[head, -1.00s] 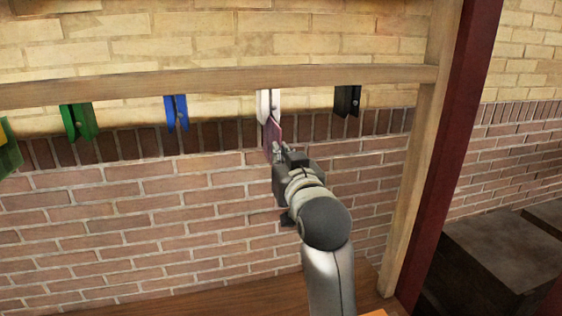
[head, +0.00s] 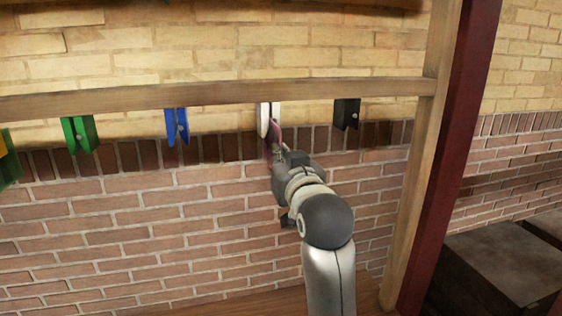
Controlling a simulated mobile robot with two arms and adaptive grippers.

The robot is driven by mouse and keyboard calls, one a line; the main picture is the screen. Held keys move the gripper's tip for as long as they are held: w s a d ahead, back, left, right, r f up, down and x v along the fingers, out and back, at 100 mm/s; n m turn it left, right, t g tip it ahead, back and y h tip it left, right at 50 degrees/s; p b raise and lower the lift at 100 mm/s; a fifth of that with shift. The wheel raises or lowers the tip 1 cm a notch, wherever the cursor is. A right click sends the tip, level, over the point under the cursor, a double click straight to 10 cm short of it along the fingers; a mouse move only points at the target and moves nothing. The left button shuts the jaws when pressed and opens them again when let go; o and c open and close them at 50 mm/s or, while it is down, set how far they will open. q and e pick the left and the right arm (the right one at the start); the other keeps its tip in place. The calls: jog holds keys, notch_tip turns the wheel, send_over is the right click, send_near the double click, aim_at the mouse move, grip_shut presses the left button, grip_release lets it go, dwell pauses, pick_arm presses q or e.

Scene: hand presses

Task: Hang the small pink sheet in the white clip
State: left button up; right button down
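The white clip (head: 264,120) hangs from the wooden rail in the head view, between the blue clip and the black clip. The small pink sheet (head: 271,150) shows as a narrow dark pink strip, seen nearly edge-on, just below the white clip. Its top meets or overlaps the clip's lower end; I cannot tell whether it is between the jaws. My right gripper (head: 278,156) is at the sheet's lower part and appears shut on it, with the fingers partly hidden by the wrist. My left gripper is not in view.
A blue clip (head: 176,127), a green clip (head: 79,135) and a black clip (head: 346,113) hang from the same wooden rail (head: 220,94). A wooden post (head: 411,190) stands to the right of my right arm. A brick wall is behind.

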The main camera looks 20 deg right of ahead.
jog(key=c, duration=2.2)
grip_release()
jog(key=o, duration=0.9)
jog(key=shift+s, duration=0.15)
jog(key=s, duration=0.6)
jog(key=shift+s, duration=0.4)
